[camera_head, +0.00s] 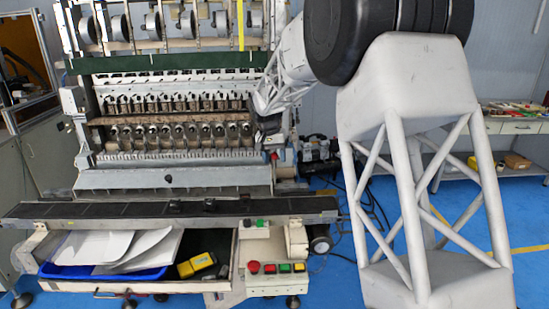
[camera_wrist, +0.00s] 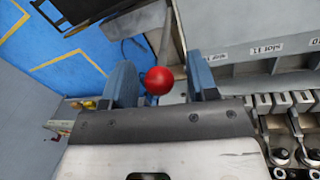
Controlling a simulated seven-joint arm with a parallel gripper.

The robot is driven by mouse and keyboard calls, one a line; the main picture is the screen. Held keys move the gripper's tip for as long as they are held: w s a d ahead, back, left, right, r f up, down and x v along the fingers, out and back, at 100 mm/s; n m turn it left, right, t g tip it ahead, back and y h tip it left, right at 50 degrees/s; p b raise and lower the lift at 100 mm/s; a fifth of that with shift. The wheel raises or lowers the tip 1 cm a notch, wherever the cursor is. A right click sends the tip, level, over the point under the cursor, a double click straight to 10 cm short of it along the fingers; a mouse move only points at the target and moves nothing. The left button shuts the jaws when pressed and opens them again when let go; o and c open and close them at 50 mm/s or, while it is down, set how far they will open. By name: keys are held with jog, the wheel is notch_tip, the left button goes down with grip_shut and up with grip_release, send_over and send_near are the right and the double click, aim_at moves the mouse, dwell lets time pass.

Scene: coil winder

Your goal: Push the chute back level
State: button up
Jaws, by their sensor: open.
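A long grey panel, which looks like the chute (camera_head: 130,180), runs across the front of the winder below the coil rows. It looks sloped toward the front. In the wrist view a grey panel with slot labels (camera_wrist: 245,55) is at the right; I cannot tell if it is the same part. My gripper (camera_wrist: 161,78) is open, its two blue-grey fingers apart. A red ball knob (camera_wrist: 158,80) shows between them; I cannot tell whether they touch it. In the head view my gripper (camera_head: 268,125) is at the winder's right end, its fingertips unclear, above a small red knob (camera_head: 275,157).
A dark conveyor belt (camera_head: 110,210) runs in front of the panel. Below are a blue tray (camera_head: 105,272) with white sheets, a yellow device (camera_head: 197,264) and a button box (camera_head: 276,280). Coil spools (camera_head: 180,132) fill the winder right beside my gripper.

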notch_tip(320, 180, up, 8)
jog(key=a, duration=0.1)
jog(key=shift+w+a+f, duration=0.15)
dwell(0.4)
jog(key=shift+s+d+r, duration=0.25)
jog(key=shift+s, duration=0.25)
jog(key=s+d+r+t, duration=0.1)
jog(key=s+d+r, duration=0.15)
jog(key=s, duration=0.65)
jog(key=s+d+r+n+y, duration=0.1)
jog(key=s+d, duration=0.3)
jog(key=s, duration=0.6)
jog(key=s+d+r+t, duration=0.1)
jog(key=s+d+r, duration=0.15)
jog(key=s, duration=0.65)
jog(key=s+d+f, duration=0.1)
jog(key=s+f, duration=0.2)
jog(key=s, duration=0.6)
jog(key=s+d+f, duration=0.2)
jog(key=s+f, duration=0.1)
jog(key=s, duration=0.6)
jog(key=s+d+f+n+t, duration=0.1)
jog(key=s+f, duration=0.2)
jog(key=s, duration=0.6)
jog(key=shift+d+f+y, duration=0.15)
jog(key=shift+d+y, duration=0.15)
jog(key=shift+y, duration=0.1)
